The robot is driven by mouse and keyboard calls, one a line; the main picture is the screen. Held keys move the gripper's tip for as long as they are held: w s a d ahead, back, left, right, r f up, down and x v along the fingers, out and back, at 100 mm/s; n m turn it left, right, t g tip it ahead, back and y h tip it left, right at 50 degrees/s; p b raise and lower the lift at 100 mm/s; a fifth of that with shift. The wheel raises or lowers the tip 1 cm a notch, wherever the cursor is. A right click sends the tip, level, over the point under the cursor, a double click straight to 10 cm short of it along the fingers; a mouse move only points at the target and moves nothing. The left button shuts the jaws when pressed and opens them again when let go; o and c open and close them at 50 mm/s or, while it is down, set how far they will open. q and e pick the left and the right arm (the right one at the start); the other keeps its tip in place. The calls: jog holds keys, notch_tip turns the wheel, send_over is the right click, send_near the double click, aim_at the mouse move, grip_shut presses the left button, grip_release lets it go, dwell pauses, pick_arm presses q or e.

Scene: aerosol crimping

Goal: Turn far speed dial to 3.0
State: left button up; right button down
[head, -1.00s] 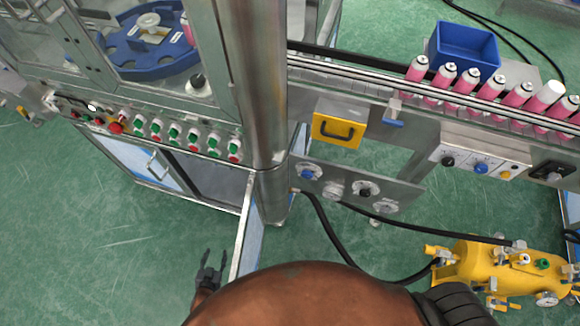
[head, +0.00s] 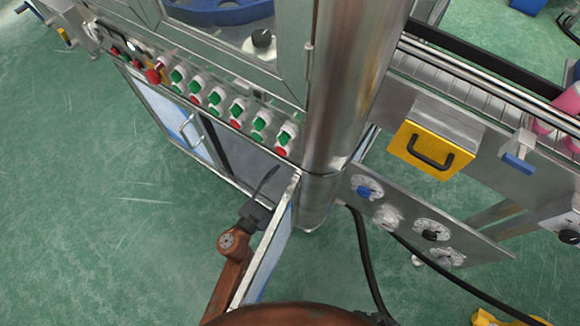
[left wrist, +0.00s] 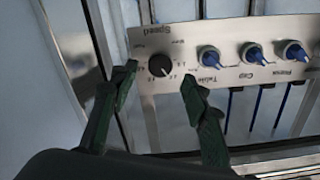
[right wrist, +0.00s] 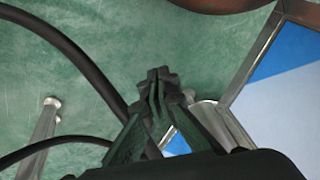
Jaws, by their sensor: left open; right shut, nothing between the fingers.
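In the left wrist view a black speed dial (left wrist: 159,66) sits on a metal panel (left wrist: 222,75), under upside-down lettering that reads "Speed". Its scale numbers are too small to read. My left gripper (left wrist: 160,75) is open, with one finger on each side of the dial in the picture; I cannot tell whether they touch it. In the head view my left gripper (head: 265,188) reaches into the open lower cabinet, and the dial is hidden there. My right gripper (right wrist: 158,82) is shut and empty over the floor in the right wrist view; it is not visible in the head view.
Blue knobs (left wrist: 209,57) sit beside the dial on the same panel. The open cabinet door (head: 270,250) stands close to my left arm. To the right are a plate (head: 400,215) with several dials, black hoses (head: 362,250) and a yellow box (head: 434,140).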

pick_arm(q)
jog(key=b+x, duration=0.1)
jog(key=x, duration=0.3)
jog(key=shift+w, duration=0.1)
pick_arm(e)
jog(key=shift+w+a+f+t, duration=0.6)
jog(key=shift+w+a+f, duration=0.25)
jog(key=shift+w+f, duration=0.2)
pick_arm(q)
jog(key=shift+c, duration=0.2)
